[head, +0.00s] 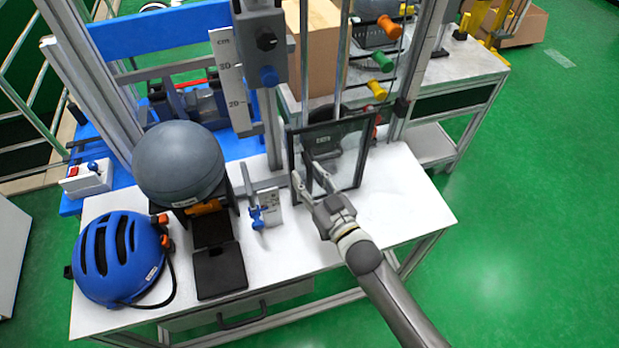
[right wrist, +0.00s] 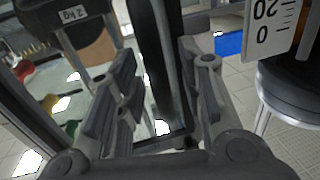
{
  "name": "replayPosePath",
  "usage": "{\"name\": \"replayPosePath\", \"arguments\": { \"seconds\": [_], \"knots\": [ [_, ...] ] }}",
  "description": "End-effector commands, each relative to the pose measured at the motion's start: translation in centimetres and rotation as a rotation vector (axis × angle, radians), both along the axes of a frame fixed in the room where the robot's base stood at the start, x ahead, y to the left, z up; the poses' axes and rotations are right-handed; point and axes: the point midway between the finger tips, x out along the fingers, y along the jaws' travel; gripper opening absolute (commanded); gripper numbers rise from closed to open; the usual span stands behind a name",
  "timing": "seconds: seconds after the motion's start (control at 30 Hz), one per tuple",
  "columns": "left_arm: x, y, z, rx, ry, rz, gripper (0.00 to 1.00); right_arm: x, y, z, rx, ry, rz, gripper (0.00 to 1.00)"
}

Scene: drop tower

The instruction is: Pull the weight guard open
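The weight guard (head: 347,164) is a clear panel in a dark frame, upright at the back right of the white table. My right gripper (head: 308,180) is at the lower left part of the guard, in front of it. In the right wrist view, the guard's dark upright edge (right wrist: 156,60) stands between the fingers of my right gripper (right wrist: 165,95). The fingers are apart, with a gap showing beside the edge. A black weight with a 2 kg label (right wrist: 72,14) shows behind the panel. My left gripper is not in view.
A grey ball (head: 178,163) rests on a black stand left of the guard. A blue helmet (head: 118,258) lies at the table's left. A scale plate (head: 231,82) and metal posts rise behind. The table's right end (head: 412,205) is clear.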

Motion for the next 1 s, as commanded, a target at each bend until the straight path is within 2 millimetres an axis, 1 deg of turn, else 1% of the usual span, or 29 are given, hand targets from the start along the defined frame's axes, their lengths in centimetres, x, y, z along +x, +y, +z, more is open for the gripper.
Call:
{"name": "replayPosePath", "arguments": {
  "seconds": [0.17,0.27,0.4,0.47,0.83,1.0],
  "knots": [
    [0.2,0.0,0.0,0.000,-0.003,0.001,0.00,0.0,0.0,0.0,0.000,0.000,0.000,0.35],
    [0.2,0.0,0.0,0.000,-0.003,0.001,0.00,0.0,0.0,0.0,0.000,0.000,0.000,0.25],
    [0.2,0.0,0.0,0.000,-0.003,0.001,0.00,0.0,0.0,0.0,0.000,0.000,0.000,0.07],
    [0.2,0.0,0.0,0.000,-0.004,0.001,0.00,0.0,0.0,0.0,0.000,0.000,0.000,0.00],
    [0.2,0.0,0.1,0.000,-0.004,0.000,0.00,0.0,-0.2,0.0,-0.001,0.000,0.002,0.00],
    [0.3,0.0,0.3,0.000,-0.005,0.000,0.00,-0.3,-1.0,0.0,-0.005,0.001,0.017,0.00]
  ]
}}
